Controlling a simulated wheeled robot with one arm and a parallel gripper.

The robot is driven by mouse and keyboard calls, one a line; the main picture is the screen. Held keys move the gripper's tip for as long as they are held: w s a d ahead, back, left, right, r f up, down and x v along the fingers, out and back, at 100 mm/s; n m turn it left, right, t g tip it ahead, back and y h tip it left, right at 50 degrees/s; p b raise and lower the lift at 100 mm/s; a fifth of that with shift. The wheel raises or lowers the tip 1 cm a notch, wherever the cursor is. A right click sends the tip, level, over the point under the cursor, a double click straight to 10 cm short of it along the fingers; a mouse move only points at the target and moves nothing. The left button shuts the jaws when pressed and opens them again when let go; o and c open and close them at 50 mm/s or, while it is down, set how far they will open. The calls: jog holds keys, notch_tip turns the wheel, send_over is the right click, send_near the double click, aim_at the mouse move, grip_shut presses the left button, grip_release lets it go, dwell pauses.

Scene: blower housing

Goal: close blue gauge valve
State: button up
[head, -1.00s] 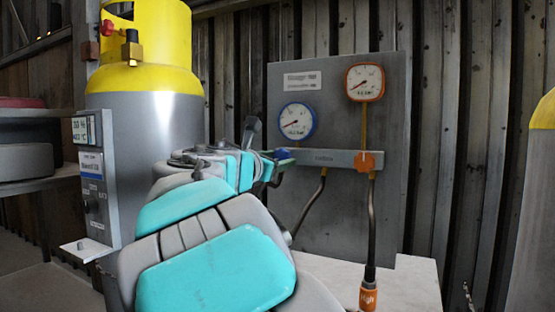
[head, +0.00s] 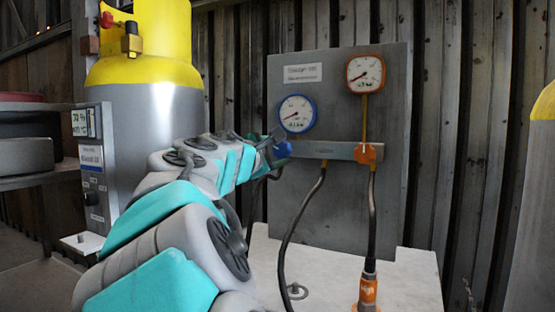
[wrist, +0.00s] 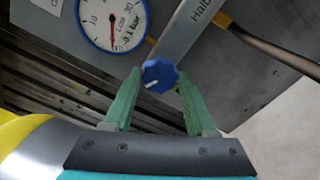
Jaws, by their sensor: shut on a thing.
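The blue gauge valve (head: 283,150) is a small blue knob at the left end of the grey manifold bar (head: 322,150), below the blue-rimmed gauge (head: 297,114). In the wrist view the knob (wrist: 160,75) sits between the tips of my gripper's two green fingers, with a white mark on its lower left. My gripper (wrist: 158,84) is shut on the knob. In the head view my gripper (head: 276,146) is at the knob, its fingers partly hidden. The blue-rimmed gauge (wrist: 112,22) shows beyond the left finger.
An orange valve knob (head: 368,153) and orange-rimmed gauge (head: 365,74) are to the right on the same panel (head: 345,210). Dark hoses hang below the bar. A yellow-topped grey cylinder (head: 150,95) and a control box (head: 93,160) stand to the left.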

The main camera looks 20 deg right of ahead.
jog(key=m+b, duration=0.1)
jog(key=m, duration=0.1)
jog(key=m+b, duration=0.4)
jog(key=shift+f, duration=0.3)
jog(key=m+b, duration=0.3)
jog(key=m, duration=0.2)
jog(key=shift+b, duration=0.4)
jog(key=shift+r+m+b, duration=0.25)
jog(key=shift+m+b, duration=0.15)
jog(key=shift+m, duration=0.2)
jog(key=o, duration=1.4)
jog(key=shift+a, duration=0.1)
jog(key=v, duration=0.7)
jog(key=shift+s+a, duration=0.25)
